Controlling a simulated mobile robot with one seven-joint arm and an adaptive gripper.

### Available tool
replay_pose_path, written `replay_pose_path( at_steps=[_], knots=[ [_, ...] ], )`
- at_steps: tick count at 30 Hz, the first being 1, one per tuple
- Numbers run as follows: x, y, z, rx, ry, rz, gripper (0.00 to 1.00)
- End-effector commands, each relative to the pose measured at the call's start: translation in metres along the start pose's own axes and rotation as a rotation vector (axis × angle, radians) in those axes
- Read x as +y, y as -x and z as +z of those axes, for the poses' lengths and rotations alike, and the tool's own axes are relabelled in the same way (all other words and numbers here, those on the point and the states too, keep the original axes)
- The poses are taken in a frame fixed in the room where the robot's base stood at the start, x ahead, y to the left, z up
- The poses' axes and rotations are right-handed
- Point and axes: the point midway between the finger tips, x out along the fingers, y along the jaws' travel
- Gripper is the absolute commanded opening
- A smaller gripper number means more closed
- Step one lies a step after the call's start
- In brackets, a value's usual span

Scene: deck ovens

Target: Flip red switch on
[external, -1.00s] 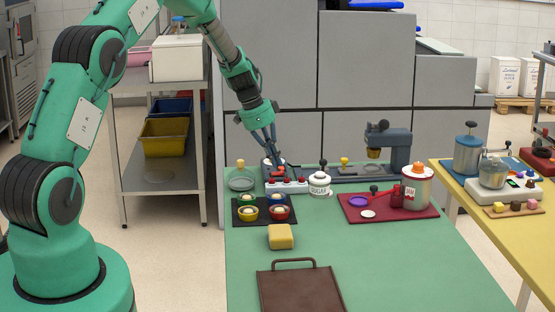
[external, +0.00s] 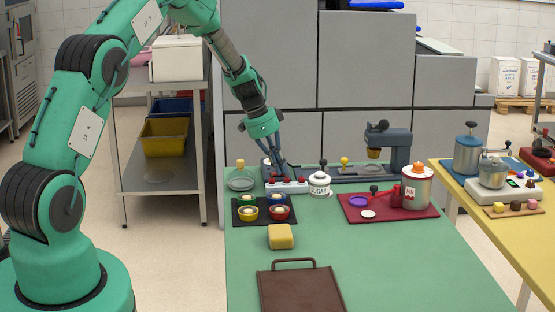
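A white box with several small red knobs (external: 288,187) stands near the back left of the green table. Which of its red parts is the red switch is too small to tell. My gripper (external: 279,172) points down with its dark fingertips just behind and over this box, close to the red knobs. The fingers overlap the box's back area, so I cannot tell whether they touch it or how far apart they are. The red part behind the box is mostly hidden by the fingers.
A white sugar jar (external: 320,185) stands right of the box. A black tray with small coloured bowls (external: 249,212) lies in front, with a yellow block (external: 280,237) nearer. A grey machine (external: 392,145) and a red tray (external: 425,211) are to the right.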

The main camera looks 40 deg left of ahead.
Motion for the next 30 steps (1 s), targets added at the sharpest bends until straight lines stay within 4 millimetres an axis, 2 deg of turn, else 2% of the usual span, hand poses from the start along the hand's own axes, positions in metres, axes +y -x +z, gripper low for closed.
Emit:
replay_pose_path(
  at_steps=[2, 13, 30],
  knots=[
    [0.001, -0.009, -0.001, 0.001, -0.001, 0.000, 0.00],
    [0.002, -0.008, 0.003, -0.002, 0.001, 0.003, 0.00],
    [-0.001, -0.003, 0.022, -0.007, 0.004, 0.001, 0.00]
  ],
)
